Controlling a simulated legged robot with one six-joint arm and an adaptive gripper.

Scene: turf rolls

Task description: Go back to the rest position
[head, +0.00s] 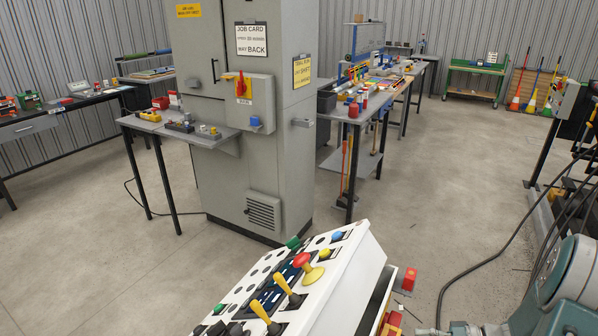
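My gripper cannot be made out in the head view, so its pose and whether it holds anything are not shown. No turf rolls are visible; the place is a workshop. A white sloped control console (345,275) stands close at the bottom centre, with yellow-handled levers, a red-and-yellow mushroom knob (303,262) and coloured buttons. Its lower part is cut off by the picture edge.
A tall grey cabinet (285,150) stands behind the console, with a small side table (215,133) at its left. A long bench (345,112) runs behind it. A teal machine part (545,300) and black cables fill the lower right. Concrete floor (440,165) is open at centre right.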

